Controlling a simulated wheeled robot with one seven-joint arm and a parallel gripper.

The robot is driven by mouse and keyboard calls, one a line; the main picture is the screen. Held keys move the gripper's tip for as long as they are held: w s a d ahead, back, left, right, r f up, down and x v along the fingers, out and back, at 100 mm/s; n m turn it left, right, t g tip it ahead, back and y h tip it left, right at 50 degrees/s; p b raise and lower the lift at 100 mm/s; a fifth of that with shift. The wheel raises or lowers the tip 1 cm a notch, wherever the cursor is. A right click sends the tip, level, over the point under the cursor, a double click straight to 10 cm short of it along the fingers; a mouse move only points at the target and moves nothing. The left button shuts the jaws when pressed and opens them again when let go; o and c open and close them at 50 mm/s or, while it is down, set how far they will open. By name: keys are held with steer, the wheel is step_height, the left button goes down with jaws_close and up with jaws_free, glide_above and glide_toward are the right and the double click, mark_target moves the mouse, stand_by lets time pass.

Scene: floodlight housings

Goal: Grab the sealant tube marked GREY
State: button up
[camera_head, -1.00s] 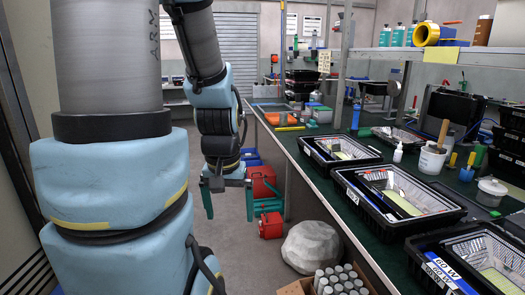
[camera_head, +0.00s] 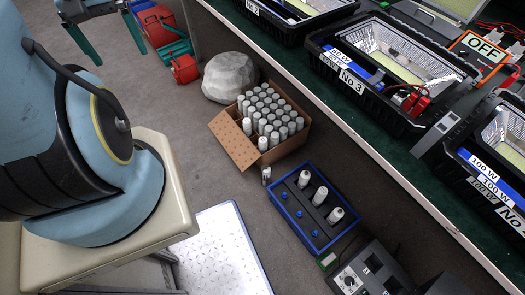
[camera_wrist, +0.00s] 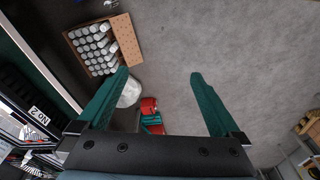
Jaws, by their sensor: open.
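Several pale grey-white tubes (camera_head: 262,143) stand upright in an open cardboard box (camera_head: 230,138) on the floor. The tubes (camera_wrist: 95,45) and box (camera_wrist: 120,35) also show in the wrist view. Three white tubes (camera_head: 320,196) stand in a blue crate (camera_head: 283,213) beside small blue pegs. A small slim item (camera_head: 266,175) stands on the floor between box and crate. No lettering on any tube is legible, so I cannot tell which is marked GREY. My gripper (camera_head: 116,50), at the upper left, is open and empty, apart from the box; its fingers (camera_wrist: 158,74) frame bare floor.
A bench (camera_head: 400,180) with black trays (camera_head: 375,97) runs along the right. A grey rock (camera_head: 230,77) and a red container (camera_head: 184,68) stand on the floor behind the box. A dark device (camera_head: 372,272) stands in front of the crate.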

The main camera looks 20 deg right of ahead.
mark_target(261, 142)
steer(key=shift+c, duration=0.2)
